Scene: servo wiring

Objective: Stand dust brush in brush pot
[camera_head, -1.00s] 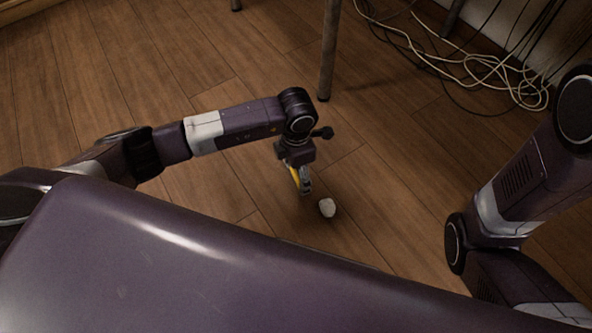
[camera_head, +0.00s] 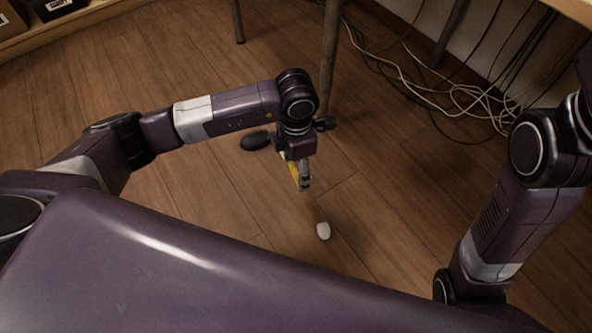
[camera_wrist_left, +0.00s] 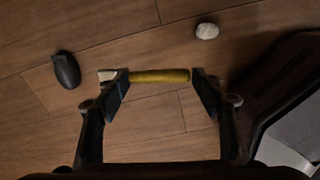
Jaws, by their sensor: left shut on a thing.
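My left gripper (camera_head: 303,186) hangs above the wooden floor in the middle of the head view. It is shut on a yellow thing with a pale end, apparently the dust brush (camera_head: 293,171). In the left wrist view, the brush's yellow handle (camera_wrist_left: 160,76) lies crosswise between the two fingers of my left gripper (camera_wrist_left: 161,84), and a pale block shows by the left finger. My right arm shows at the right of the head view, but its gripper is out of sight. I see no brush pot in either view.
A small white lump (camera_head: 323,231) lies on the floor in front of my left gripper. A dark, mouse-shaped object (camera_head: 255,140) lies behind it. Table legs (camera_head: 329,60) and tangled cables (camera_head: 470,98) are at the back. A shelf edge (camera_head: 60,30) is at top left.

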